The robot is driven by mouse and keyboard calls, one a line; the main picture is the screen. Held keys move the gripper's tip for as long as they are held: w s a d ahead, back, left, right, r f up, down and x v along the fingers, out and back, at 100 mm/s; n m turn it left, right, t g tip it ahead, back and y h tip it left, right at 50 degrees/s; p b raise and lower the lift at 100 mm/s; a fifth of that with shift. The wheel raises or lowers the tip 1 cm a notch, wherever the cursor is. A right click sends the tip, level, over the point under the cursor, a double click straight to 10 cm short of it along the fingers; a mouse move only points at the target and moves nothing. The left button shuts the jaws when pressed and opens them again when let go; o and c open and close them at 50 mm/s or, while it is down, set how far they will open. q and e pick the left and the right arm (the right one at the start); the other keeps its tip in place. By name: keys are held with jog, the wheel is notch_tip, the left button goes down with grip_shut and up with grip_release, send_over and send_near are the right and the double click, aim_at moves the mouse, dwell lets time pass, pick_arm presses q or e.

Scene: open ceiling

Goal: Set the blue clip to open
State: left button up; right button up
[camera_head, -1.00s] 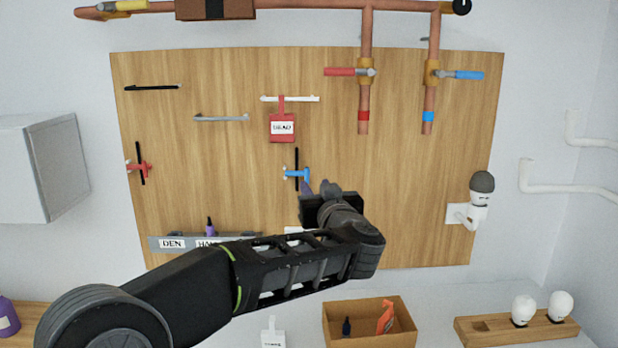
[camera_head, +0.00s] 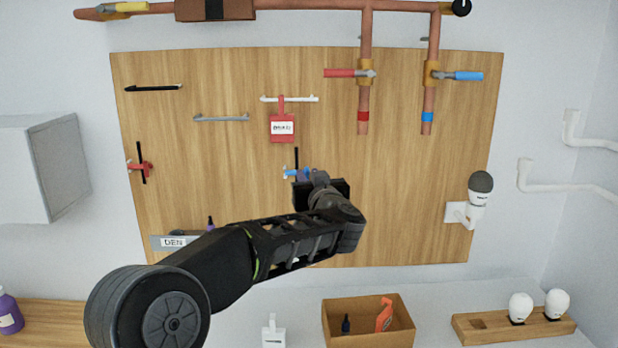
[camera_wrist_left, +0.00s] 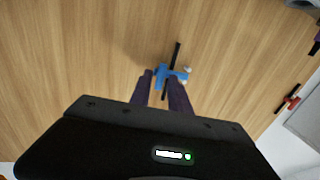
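The blue clip (camera_head: 297,173) sits on an upright black rod on the wooden board. Its right side is partly hidden behind my left gripper (camera_head: 316,176). In the left wrist view the blue clip (camera_wrist_left: 167,74) is just beyond the fingertips, with its black rod (camera_wrist_left: 177,54) crossing it. The two dark fingers of my left gripper (camera_wrist_left: 160,80) are apart with a gap between them, one on each side of the clip's near part. I cannot tell whether they touch it. My right gripper is not in view.
A red clip (camera_head: 141,167) is on the board's left. A red tag (camera_head: 282,128) hangs from a white bar above the blue clip. Copper pipes with red (camera_head: 347,72) and blue (camera_head: 467,76) valve handles are at upper right. A cardboard box (camera_head: 338,334) stands below.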

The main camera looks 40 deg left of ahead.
pick_arm(q)
grip_shut()
